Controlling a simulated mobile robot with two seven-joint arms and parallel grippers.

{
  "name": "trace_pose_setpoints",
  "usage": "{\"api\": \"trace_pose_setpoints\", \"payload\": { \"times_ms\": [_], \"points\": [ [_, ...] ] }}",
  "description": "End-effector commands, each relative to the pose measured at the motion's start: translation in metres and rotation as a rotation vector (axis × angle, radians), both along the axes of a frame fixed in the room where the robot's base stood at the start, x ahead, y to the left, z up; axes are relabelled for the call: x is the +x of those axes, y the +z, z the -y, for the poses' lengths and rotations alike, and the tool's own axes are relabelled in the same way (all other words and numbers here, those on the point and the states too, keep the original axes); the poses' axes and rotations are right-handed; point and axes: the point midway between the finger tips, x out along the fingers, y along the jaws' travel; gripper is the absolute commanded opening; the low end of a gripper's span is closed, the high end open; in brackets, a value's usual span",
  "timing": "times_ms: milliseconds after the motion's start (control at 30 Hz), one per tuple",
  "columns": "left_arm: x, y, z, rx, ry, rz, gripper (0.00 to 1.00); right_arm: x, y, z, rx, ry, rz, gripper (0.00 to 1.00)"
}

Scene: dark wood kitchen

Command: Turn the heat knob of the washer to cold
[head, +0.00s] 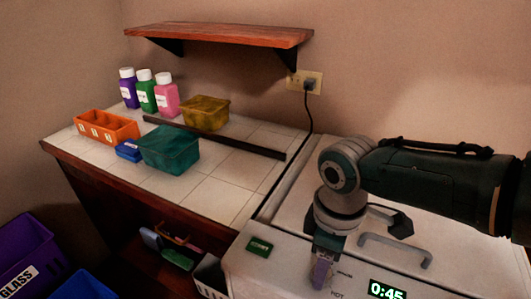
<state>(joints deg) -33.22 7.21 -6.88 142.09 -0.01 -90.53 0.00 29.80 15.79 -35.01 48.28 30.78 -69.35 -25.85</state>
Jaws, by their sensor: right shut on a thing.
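The washer (290,230) is the white machine at the lower right, with a lid handle (393,247) and a lit display (387,291) reading 0:45. The word HOT and other small print show on its top panel beside my right gripper (321,272). My right gripper points down at the panel, shut on the heat knob, at the bottom of the view. The knob is mostly hidden by the fingers, and I cannot tell where it points. My left gripper is not in view.
A tiled counter left of the washer holds several bottles (145,93), an orange basket (106,126), a teal bin (169,149) and a yellow bin (205,112). A wooden shelf (220,34) hangs above. A purple bin (22,255) stands at lower left.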

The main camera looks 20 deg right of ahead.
Motion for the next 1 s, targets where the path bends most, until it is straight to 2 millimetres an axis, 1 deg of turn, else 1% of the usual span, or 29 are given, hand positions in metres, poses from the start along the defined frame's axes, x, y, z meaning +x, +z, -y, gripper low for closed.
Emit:
{"api": "trace_pose_setpoints", "payload": {
  "times_ms": [533, 567, 800, 1000],
  "points": [
    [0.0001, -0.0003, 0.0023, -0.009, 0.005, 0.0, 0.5, 0.0001, -0.0006, 0.0004, -0.002, 0.023, 0.001, 0.0],
    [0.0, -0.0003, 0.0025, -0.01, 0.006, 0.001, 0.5, 0.0001, -0.0006, 0.0004, -0.002, 0.023, 0.001, 0.51],
    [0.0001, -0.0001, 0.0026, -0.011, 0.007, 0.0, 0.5, 0.0, -0.0004, 0.0003, -0.001, 0.022, 0.001, 0.78],
    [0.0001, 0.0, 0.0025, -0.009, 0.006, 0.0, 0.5, 0.0001, -0.0002, 0.0002, -0.001, 0.021, 0.001, 0.78]
  ]
}}
